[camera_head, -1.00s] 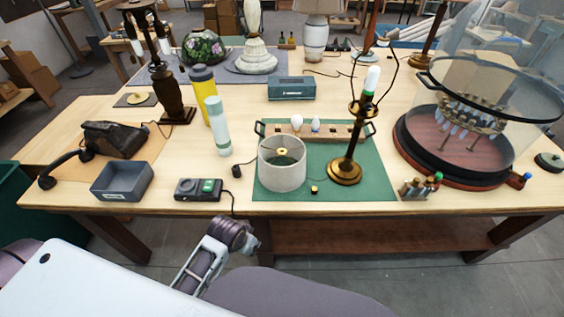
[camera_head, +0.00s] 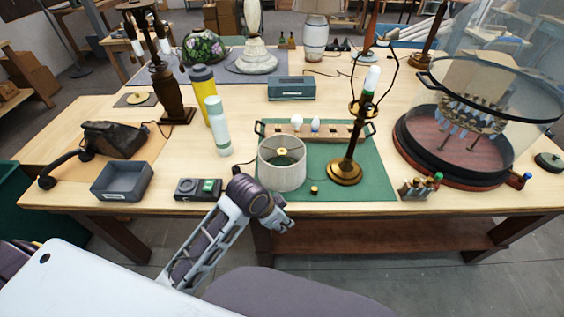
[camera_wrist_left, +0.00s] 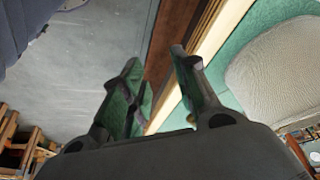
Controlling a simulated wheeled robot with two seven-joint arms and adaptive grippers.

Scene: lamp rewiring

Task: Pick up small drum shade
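The small drum shade (camera_head: 282,170), a pale grey fabric cylinder with a brass fitting inside, stands upright on the green mat (camera_head: 372,185). Its pale side also shows at the right in the left wrist view (camera_wrist_left: 278,70). My left gripper (camera_head: 285,224) is at the table's front edge, just in front of the shade and apart from it. In the left wrist view, its two fingers (camera_wrist_left: 157,75) are spread with nothing between them, beside the table edge. My right gripper is not in view.
A brass lamp (camera_head: 345,170) stands right of the shade, with a wooden bulb rack (camera_head: 340,131) behind. A black switch box (camera_head: 198,189) and a white-green bottle (camera_head: 218,128) stand to the left. A small brass piece (camera_head: 314,190) lies on the mat.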

